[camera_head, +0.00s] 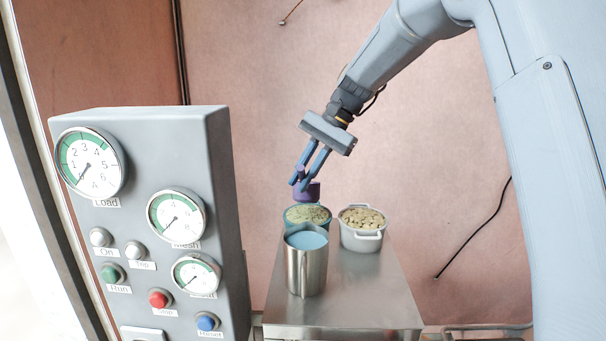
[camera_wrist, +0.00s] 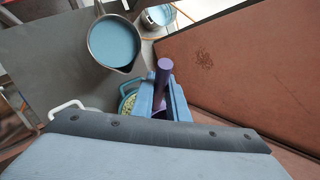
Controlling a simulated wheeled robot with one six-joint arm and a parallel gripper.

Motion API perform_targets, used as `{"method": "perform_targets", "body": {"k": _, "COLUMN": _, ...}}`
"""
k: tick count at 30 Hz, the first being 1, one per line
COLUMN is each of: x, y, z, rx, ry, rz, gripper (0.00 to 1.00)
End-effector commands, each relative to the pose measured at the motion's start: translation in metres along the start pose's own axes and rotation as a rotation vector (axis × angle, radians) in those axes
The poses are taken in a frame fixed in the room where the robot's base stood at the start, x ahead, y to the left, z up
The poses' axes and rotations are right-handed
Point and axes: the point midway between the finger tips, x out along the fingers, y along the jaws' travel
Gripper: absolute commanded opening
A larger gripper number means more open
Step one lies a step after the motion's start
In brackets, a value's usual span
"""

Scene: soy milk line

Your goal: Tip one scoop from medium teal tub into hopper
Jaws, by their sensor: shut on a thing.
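My gripper (camera_head: 307,178) is shut on a purple scoop (camera_head: 309,193), holding it by its handle. The scoop is just above the far side of the teal tub (camera_head: 290,222), which holds pale beans or grain. In the wrist view the scoop's purple handle (camera_wrist: 163,76) stands up between my fingers, and the teal tub (camera_wrist: 124,92) is partly hidden behind them. Whether the scoop holds anything cannot be seen. No hopper can be made out for certain in either view.
A steel jug (camera_head: 305,270) of blue liquid stands in front of the teal tub. A white tub (camera_head: 361,239) of beans is to its right. The steel bench (camera_head: 365,295) is clear at the front right. A grey gauge panel (camera_head: 150,220) stands at the left.

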Motion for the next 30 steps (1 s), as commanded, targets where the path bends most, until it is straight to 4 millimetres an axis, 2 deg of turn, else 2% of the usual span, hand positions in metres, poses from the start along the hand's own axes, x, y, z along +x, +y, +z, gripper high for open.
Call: {"method": "perform_targets", "body": {"k": 30, "x": 0.063, "y": 0.027, "z": -0.031, "rx": 0.01, "ry": -0.015, "rz": 0.004, "gripper": 0.0}}
